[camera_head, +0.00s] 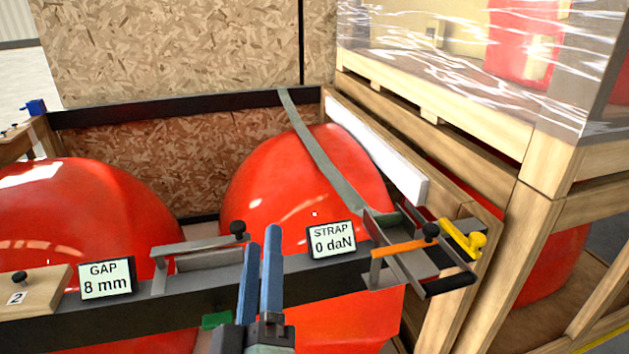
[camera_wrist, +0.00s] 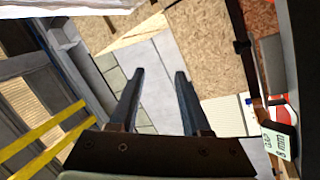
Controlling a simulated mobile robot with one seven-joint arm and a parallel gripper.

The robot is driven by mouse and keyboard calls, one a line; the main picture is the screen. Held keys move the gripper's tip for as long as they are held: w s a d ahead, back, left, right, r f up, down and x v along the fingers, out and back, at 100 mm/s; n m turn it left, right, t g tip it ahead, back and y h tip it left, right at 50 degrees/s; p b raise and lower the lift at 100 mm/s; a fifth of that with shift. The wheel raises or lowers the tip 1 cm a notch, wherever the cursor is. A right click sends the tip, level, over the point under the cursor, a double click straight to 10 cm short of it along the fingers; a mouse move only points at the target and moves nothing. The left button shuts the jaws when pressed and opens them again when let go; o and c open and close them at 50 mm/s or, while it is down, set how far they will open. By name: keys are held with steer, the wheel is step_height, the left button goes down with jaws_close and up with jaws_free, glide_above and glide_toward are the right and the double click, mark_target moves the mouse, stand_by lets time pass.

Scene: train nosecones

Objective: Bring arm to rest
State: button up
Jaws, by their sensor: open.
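My gripper (camera_head: 261,275) shows at the bottom middle of the head view, its two blue-grey fingers pointing up, in front of the dark front rail. In the wrist view my gripper (camera_wrist: 156,85) is open, with a clear gap between its fingers and nothing held. Beyond the fingers the wrist view shows pale floor tiles and chipboard. In the head view the fingers overlap the rail between the GAP sign (camera_head: 106,280), reading 8 mm, and the STRAP sign (camera_head: 332,240), reading 0 daN. Contact with the rail cannot be told.
Two red nosecones (camera_head: 305,185) sit behind the rail. A grey-green strap (camera_head: 318,150) runs over the right one to a ratchet with an orange handle (camera_head: 402,247). A yellow-handled part (camera_head: 463,238) is at right. A wrapped wooden crate (camera_head: 560,170) stands at far right.

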steer(key=s+d+r+m+t+p, duration=0.2)
steer(key=r+p, duration=0.4)
steer(key=r, duration=1)
steer(key=s+d+r+m+t+p, duration=0.1)
steer(key=r+m+p, duration=0.4)
steer(key=r, duration=1.1)
steer(key=s+d+r+m+t+h+p, duration=0.1)
steer(key=r+p, duration=0.6)
steer(key=r, duration=0.8)
steer(key=s+d+m+t, duration=0.1)
steer(key=s+d+m, duration=0.1)
steer(key=s+m, duration=0.1)
steer(key=shift+s+r+t, duration=0.25)
steer(key=shift+r+t, duration=0.05)
steer(key=shift+r, duration=0.1)
